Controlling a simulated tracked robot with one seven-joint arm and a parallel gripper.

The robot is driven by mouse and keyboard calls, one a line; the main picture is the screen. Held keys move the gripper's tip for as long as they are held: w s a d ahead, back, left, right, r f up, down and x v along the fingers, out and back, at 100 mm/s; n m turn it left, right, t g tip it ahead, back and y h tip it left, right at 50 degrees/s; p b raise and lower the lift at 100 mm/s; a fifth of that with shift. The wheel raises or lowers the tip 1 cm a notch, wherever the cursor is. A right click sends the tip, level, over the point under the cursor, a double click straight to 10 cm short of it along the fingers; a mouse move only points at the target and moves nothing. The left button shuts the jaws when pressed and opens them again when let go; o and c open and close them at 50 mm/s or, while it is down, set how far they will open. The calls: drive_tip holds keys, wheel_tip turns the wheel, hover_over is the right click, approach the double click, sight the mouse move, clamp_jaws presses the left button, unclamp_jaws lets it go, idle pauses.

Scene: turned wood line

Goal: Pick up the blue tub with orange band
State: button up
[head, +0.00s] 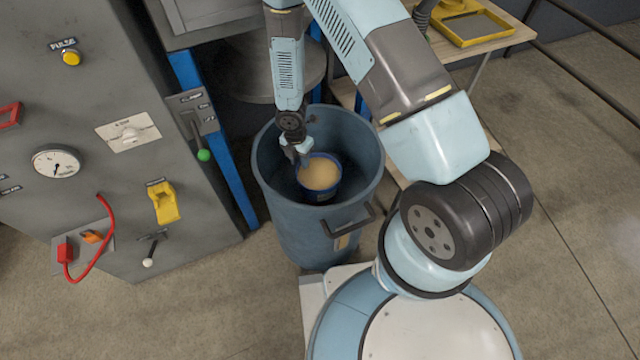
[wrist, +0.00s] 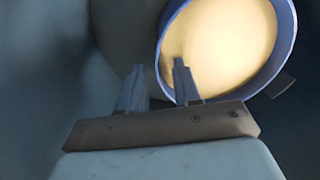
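The blue tub (head: 322,195) sits inside a large blue-grey bin, with tan contents showing in its open top. No orange band on it can be clearly made out. In the wrist view the tub (wrist: 291,35) fills the upper right, with a small dark tab on its outer right side. My gripper (head: 303,157) reaches down into the bin at the tub's upper left rim. In the wrist view my gripper (wrist: 158,85) is open, with the left finger outside the rim and the right finger overlapping the tub's opening. Whether either finger touches the rim cannot be told.
The bin (head: 305,225) has high walls around my gripper and a dark handle (head: 350,220) at its front. A grey control cabinet (head: 100,120) with levers and a red cable stands left. A wooden table (head: 500,48) with a yellow tray (head: 470,40) stands behind right. The floor at right is clear.

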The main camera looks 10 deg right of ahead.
sight(301, 171)
drive_tip(key=shift+s+d+f, duration=0.1)
drive_tip(key=shift+d+f, duration=0.05)
drive_tip(key=shift+f, duration=2.95)
clamp_jaws()
